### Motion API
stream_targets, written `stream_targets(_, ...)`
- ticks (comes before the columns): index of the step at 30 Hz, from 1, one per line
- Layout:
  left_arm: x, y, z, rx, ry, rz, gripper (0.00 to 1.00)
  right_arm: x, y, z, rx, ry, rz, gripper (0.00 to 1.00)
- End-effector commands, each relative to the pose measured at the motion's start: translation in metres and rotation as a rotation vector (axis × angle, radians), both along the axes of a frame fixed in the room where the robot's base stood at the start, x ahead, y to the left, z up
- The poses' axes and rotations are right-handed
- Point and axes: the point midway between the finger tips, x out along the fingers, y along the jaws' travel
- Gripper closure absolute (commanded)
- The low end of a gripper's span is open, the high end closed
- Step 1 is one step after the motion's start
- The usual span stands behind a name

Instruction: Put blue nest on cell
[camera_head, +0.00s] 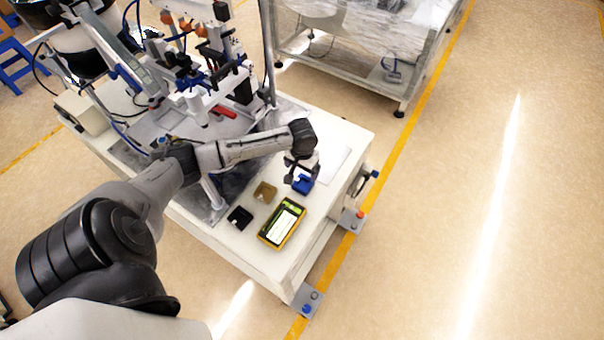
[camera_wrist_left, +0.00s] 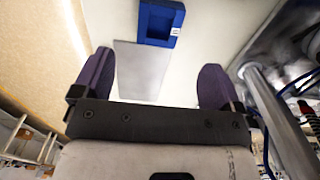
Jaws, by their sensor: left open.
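The blue nest (camera_head: 302,185) lies on the white top of the cell (camera_head: 262,258), near its right side. It is a small blue block with a square recess, and it also shows at the top of the left wrist view (camera_wrist_left: 145,24). My left gripper (camera_head: 301,170) is open and empty, just above and behind the blue nest. In the left wrist view its two fingers (camera_wrist_left: 157,68) are spread wide, and the nest lies beyond the fingertips, not between them. My right gripper is in neither view.
A brown nest (camera_head: 265,192) and a black nest (camera_head: 240,218) lie left of the blue one. A yellow-edged handheld device (camera_head: 282,223) lies in front. The feeder machinery (camera_head: 205,100) stands behind at left. A pale sheet (camera_wrist_left: 140,72) lies on the cell top.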

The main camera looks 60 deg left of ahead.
Motion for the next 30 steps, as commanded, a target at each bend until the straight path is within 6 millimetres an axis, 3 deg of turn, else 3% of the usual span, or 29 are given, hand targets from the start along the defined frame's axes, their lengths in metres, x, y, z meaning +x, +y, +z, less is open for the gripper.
stream_targets(6, -0.001, -0.003, 0.018, -0.002, 0.000, -0.007, 0.09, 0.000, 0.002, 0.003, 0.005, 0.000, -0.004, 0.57)
stream_targets(8, -0.006, -0.014, 0.013, -0.006, -0.001, -0.039, 0.09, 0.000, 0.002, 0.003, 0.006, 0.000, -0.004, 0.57)
stream_targets(10, -0.018, -0.040, 0.001, -0.016, -0.005, -0.112, 0.09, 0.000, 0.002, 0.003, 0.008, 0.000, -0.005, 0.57)
stream_targets(15, -0.076, -0.141, -0.031, -0.051, -0.077, -0.389, 0.09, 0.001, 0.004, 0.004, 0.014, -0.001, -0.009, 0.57)
stream_targets(19, -0.126, -0.202, -0.027, -0.057, -0.170, -0.538, 0.09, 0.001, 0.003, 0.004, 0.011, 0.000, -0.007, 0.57)
stream_targets(24, -0.178, -0.238, -0.001, -0.015, -0.263, -0.608, 0.09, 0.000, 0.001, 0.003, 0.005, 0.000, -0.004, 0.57)
stream_targets(30, -0.212, -0.243, 0.026, 0.052, -0.302, -0.614, 0.09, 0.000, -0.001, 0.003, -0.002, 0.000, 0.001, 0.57)
